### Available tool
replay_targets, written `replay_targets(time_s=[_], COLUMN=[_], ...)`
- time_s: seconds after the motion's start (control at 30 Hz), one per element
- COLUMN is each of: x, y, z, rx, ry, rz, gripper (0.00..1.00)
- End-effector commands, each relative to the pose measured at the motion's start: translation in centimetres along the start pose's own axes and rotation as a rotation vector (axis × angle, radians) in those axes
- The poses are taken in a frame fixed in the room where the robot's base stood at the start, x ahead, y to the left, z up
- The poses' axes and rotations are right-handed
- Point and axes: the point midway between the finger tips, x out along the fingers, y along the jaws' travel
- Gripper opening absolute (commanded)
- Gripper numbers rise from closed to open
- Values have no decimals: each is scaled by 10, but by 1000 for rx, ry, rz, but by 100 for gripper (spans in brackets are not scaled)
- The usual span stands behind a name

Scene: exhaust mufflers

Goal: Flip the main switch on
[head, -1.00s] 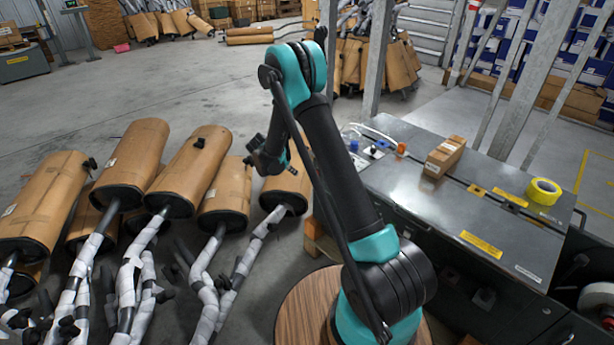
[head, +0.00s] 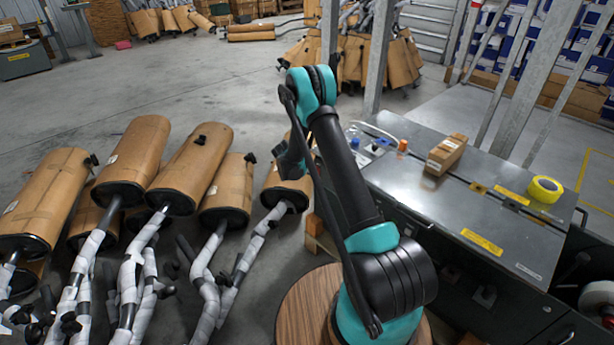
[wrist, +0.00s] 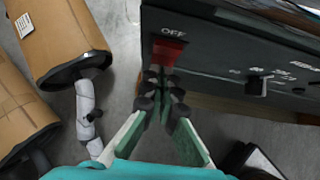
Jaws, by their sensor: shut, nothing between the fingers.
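The red main switch (wrist: 167,53) shows in the wrist view on the dark front panel of the machine (wrist: 215,52), with the word OFF printed above it. My gripper (wrist: 163,88) is shut and empty, its dark fingertips just below the switch in that picture. I cannot tell whether the fingertips touch the switch. In the head view the switch is hidden, and my gripper is mostly hidden behind my own arm, near the left end of the grey bench (head: 480,210).
A black slider (wrist: 258,85) sits on the panel right of the switch. Wrapped mufflers (head: 190,168) stand left of my arm. On the bench top lie a small carton (head: 446,154), yellow tape (head: 545,189) and an orange-capped item (head: 402,147). Open floor lies behind.

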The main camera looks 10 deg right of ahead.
Motion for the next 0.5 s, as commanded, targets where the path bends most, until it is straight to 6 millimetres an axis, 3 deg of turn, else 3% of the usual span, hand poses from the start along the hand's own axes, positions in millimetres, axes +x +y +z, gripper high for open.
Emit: replay_targets(time_s=[0.5], x=[8], y=[0], z=[5], rx=[0], ry=[0], rz=[0], gripper=[0])
